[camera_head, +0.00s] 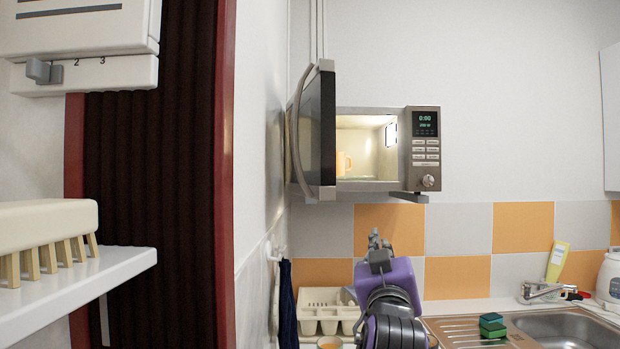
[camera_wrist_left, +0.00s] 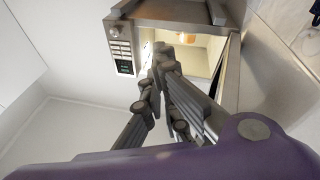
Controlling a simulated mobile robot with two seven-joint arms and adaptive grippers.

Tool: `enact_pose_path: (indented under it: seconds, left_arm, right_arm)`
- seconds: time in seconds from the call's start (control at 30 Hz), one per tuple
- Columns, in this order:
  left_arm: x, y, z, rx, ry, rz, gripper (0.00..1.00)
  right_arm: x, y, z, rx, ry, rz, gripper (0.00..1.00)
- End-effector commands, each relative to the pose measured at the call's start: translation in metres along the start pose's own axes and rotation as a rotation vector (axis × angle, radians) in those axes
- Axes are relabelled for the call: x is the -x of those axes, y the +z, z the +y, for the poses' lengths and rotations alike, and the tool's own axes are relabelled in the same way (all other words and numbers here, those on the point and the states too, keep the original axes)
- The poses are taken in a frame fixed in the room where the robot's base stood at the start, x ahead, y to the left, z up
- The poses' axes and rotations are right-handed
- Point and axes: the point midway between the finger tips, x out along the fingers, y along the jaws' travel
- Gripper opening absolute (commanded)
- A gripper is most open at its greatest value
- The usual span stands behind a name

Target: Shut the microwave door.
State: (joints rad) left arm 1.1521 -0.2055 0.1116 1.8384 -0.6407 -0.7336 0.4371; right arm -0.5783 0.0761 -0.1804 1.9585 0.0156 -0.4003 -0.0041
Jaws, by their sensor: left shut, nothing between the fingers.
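The microwave (camera_head: 424,150) is mounted on the wall, with its lit cavity showing. Its dark door (camera_head: 318,135) stands wide open on the left side, swung out toward me, with a curved grey handle (camera_head: 296,135). In the left wrist view the microwave's control panel (camera_wrist_left: 121,47) is at the left, and the door (camera_wrist_left: 231,75) at the right. My left gripper (camera_head: 374,238) is below the microwave and right of the door, apart from both in the head view. Its fingers (camera_wrist_left: 160,58) are shut and empty, pointing toward the opening. My right gripper is not in view.
An orange mug (camera_head: 344,163) is inside the microwave. A white shelf (camera_head: 100,275) and wall edge stand at the left.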

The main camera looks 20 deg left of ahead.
Motion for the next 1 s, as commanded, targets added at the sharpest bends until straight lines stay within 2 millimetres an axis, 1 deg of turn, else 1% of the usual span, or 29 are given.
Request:
enact_pose_path:
  seconds: [0.03,0.07,0.1,0.13,0.2,0.3,0.4,0.5,0.57,0.6,0.7,0.8,0.9,1.0]
  left_arm:
    - [-0.005,-0.028,0.011,0.050,-0.018,0.032,0.00]
    - [-0.006,-0.046,0.016,0.081,-0.032,0.051,0.00]
    - [-0.007,-0.069,0.021,0.125,-0.055,0.074,0.00]
    - [-0.007,-0.087,0.023,0.160,-0.073,0.091,0.00]
    - [-0.003,-0.125,0.029,0.247,-0.114,0.129,0.00]
    - [0.007,-0.171,0.031,0.376,-0.178,0.174,0.00]
    - [0.022,-0.207,0.027,0.506,-0.248,0.216,0.00]
    - [0.040,-0.233,0.017,0.649,-0.333,0.257,0.00]
    - [0.052,-0.240,0.005,0.749,-0.405,0.283,0.00]
    - [0.059,-0.240,-0.004,0.806,-0.457,0.299,0.00]
    - [0.072,-0.230,-0.029,0.921,-0.581,0.347,0.00]
    - [0.084,-0.221,-0.048,1.017,-0.668,0.403,0.00]
    - [0.091,-0.216,-0.055,1.098,-0.707,0.445,0.00]
    - [0.092,-0.214,-0.058,1.146,-0.711,0.462,0.00]
  right_arm:
    - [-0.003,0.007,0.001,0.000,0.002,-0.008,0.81]
    - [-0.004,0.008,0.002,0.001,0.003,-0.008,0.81]
    - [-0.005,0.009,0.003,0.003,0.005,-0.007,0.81]
    - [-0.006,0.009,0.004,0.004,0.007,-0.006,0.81]
    - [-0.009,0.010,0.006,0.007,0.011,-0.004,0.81]
    - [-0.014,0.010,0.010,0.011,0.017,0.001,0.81]
    - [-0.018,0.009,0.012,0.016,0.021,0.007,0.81]
    - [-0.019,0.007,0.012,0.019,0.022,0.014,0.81]
    - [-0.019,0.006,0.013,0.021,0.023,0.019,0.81]
    - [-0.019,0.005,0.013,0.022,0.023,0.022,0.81]
    - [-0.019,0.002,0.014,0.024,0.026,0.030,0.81]
    - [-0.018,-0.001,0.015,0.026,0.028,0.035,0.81]
    - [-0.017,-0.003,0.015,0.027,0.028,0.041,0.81]
    - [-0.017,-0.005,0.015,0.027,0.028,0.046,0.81]
